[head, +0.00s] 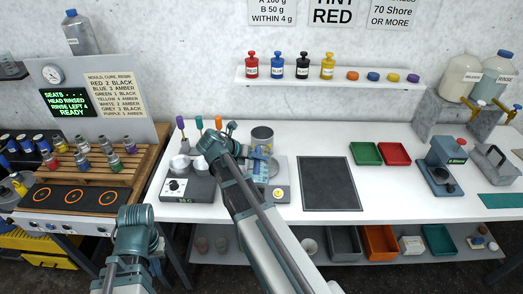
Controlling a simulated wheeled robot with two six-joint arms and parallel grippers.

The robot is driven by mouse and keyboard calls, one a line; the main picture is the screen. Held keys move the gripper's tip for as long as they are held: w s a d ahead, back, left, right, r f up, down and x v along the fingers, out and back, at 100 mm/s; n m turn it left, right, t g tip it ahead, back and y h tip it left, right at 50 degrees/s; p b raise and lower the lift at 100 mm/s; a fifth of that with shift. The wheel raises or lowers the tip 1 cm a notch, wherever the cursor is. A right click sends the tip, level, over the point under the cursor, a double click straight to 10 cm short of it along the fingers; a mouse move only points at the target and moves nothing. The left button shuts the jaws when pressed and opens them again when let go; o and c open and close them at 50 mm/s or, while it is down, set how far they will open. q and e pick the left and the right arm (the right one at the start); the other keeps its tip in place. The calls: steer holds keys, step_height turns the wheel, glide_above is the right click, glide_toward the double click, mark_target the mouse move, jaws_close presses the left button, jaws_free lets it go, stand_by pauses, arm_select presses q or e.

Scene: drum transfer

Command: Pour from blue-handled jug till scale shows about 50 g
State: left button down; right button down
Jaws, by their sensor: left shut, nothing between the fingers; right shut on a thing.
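My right gripper (250,153) is shut at a grey metal jug (262,135) over the middle of the bench; a blue part, seemingly its handle, shows between them. The jug looks about upright; its contents are hidden. Below it is a pale grey device (281,192) with a round plate and a yellow knob, partly covered by my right arm. To its left is another grey device (175,188) with a dial, white cups on top and a small green display (186,200) in grams; the digits are too small to read surely. My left arm is at the lower left; its fingers cannot be made out.
A dark mat (330,184) lies right of the devices. Green (366,154) and red (394,154) trays lie behind it. A wall shelf (330,80) holds coloured bottles. Several small jars stand on a wooden rack at left, near a hotplate (75,199). The bench's front right is fairly clear.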

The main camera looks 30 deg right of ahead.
mark_target(257, 148)
steer(key=shift+w+d+r+n+g+y+p, duration=0.25)
steer(key=shift+r+p, duration=0.2)
steer(key=shift+p, duration=0.3)
steer(key=shift+w+d+r+g+y+p, duration=0.2)
steer(key=shift+w+r+g+p, duration=0.15)
steer(key=shift+p, duration=0.4)
steer(key=shift+w+d+r+n+g+y+p, duration=0.15)
steer(key=shift+w+r+g+y+p, duration=0.1)
steer(key=shift+r+p, duration=0.4)
stand_by(1.4)
steer(key=shift+w+d+r+g+y+p, duration=0.3)
steer(key=shift+w+d+g+y+p, duration=0.1)
steer(key=shift+p, duration=0.5)
stand_by(0.5)
steer(key=shift+w+d+r+p, duration=0.25)
steer(key=shift+w+p, duration=0.1)
steer(key=shift+w, duration=0.1)
stand_by(0.9)
